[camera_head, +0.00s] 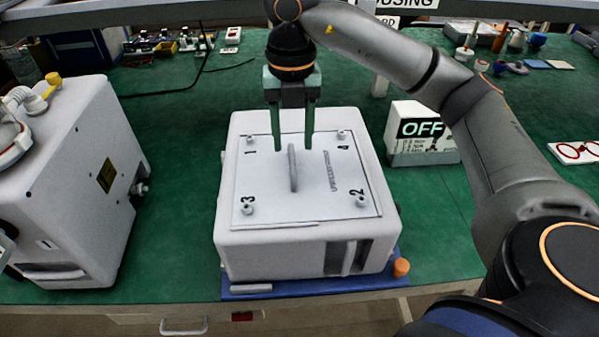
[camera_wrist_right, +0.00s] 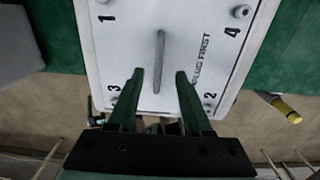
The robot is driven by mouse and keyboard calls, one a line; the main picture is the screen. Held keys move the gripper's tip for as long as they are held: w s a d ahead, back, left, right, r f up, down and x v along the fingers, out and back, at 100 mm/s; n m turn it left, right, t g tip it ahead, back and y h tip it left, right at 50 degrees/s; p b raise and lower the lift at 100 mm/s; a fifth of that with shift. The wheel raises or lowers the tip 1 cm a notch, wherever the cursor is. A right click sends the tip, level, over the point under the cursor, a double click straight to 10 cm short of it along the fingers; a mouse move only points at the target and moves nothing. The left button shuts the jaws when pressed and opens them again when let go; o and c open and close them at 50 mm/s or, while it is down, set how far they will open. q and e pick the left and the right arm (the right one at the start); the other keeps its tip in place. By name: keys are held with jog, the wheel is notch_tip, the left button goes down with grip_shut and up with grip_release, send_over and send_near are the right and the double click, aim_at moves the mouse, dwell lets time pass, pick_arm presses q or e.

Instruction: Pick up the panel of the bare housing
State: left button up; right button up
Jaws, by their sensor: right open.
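The bare housing (camera_head: 262,242) is a white box on a blue base at the middle of the table's front. Its panel (camera_head: 262,190) lies on top, with corner screws numbered 1 to 4 and a thin upright handle (camera_head: 293,168) in the middle. The panel also shows in the right wrist view (camera_wrist_right: 128,52), with its handle (camera_wrist_right: 159,62). My right gripper (camera_head: 293,150) points down over the panel, open and empty, its green fingers on either side of the handle's line. In the right wrist view its fingertips (camera_wrist_right: 160,75) flank the handle without touching it. My left gripper is not in view.
A white pump unit (camera_head: 80,190) stands at the left. A white box marked OFF (camera_head: 420,138) stands right of the housing. Small parts (camera_head: 165,45) lie at the back left. Red rings on a white plate (camera_head: 580,152) lie at the right edge. Green table around the housing is mostly clear.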

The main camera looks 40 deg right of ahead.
aim_at(292, 157)
notch_tip(292, 157, down, 5)
jog(key=shift+s+a+f, duration=0.1)
jog(key=shift+s+a, duration=0.05)
grip_shut()
dwell(0.4)
dwell(0.4)
